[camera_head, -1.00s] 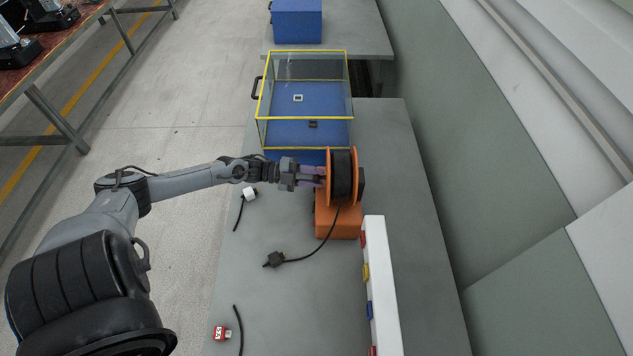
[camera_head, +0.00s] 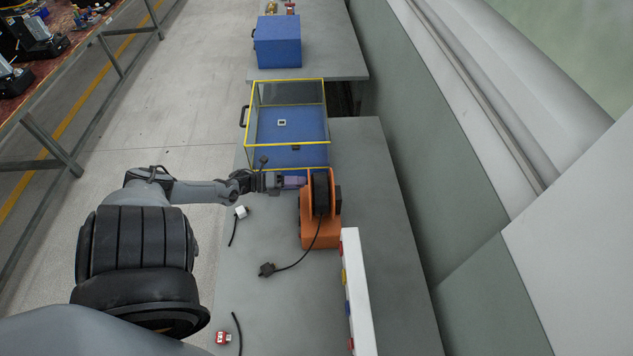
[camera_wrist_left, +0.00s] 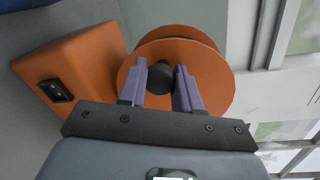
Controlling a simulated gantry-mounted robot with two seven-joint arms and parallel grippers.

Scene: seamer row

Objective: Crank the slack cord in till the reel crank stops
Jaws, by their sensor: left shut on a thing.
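The cord reel (camera_head: 311,197) has orange flanges, a black drum and an orange base (camera_head: 321,236), and stands on the grey bench. A black cord (camera_head: 304,255) runs from it in a bend to a dark plug (camera_head: 267,269) lying on the bench. My left gripper (camera_head: 302,181) is at the reel's left face. In the left wrist view its purple fingers (camera_wrist_left: 162,88) are shut on the black crank knob (camera_wrist_left: 158,76), in front of the orange flange (camera_wrist_left: 212,80). The rest of the crank is hidden. My right gripper is not in view.
A yellow-framed clear case (camera_head: 285,80) with a blue floor stands behind the reel. A white strip (camera_head: 357,290) with coloured sockets lies in front. A white plug (camera_head: 241,211) and a red plug (camera_head: 222,338) lie at left. A blue box (camera_head: 277,42) stands far back.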

